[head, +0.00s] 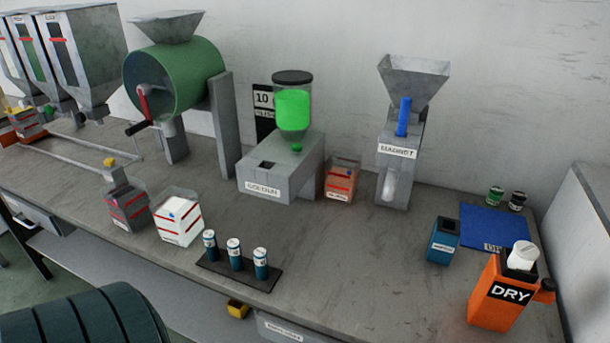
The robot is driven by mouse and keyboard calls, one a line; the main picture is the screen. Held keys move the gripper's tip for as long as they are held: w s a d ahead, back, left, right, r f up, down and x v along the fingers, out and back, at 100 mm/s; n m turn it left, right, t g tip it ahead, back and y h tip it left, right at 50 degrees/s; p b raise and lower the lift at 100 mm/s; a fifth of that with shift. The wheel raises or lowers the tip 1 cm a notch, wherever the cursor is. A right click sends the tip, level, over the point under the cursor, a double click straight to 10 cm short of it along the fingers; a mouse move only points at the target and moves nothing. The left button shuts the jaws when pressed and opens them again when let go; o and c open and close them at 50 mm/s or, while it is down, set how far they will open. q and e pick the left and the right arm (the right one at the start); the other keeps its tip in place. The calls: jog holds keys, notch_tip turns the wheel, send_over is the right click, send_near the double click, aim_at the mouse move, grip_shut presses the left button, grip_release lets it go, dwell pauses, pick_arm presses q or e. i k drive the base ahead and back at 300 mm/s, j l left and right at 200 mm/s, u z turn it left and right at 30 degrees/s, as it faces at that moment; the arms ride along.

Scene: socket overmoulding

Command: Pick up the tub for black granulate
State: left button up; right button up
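Several small tubs with red stripes stand on the bench. A dark grey tub (127,210) with red bands stands at the front left below a grey spout with a yellow knob; it may be the tub for black granulate, but its label is too small to read. A clear tub with white contents (179,222) stands just right of it. A tub with orange-brown contents (341,182) stands beside the grey dosing unit. Another red-banded tub (27,125) is at the far left. Neither of my grippers is in view.
Three cylinders stand on a black strip (220,268) at the front edge. A grey dosing unit (285,170), green drum (180,78) and magnet hopper (400,150) line the back. A blue box (442,242), blue mat (485,225) and orange DRY container (490,305) are right. The centre-right bench is clear.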

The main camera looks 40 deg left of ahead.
aim_at(127, 200)
jog(key=u, duration=2.45)
jog(key=i+j, duration=0.1)
jog(key=j, duration=0.3)
jog(key=i+j, duration=0.15)
jog(key=j, duration=0.25)
jog(key=i+j, duration=0.1)
jog(key=j, duration=0.3)
jog(key=i+j, duration=0.1)
jog(key=j, duration=0.3)
jog(key=i+j, duration=0.15)
jog(key=j, duration=0.25)
jog(key=z, duration=1.65)
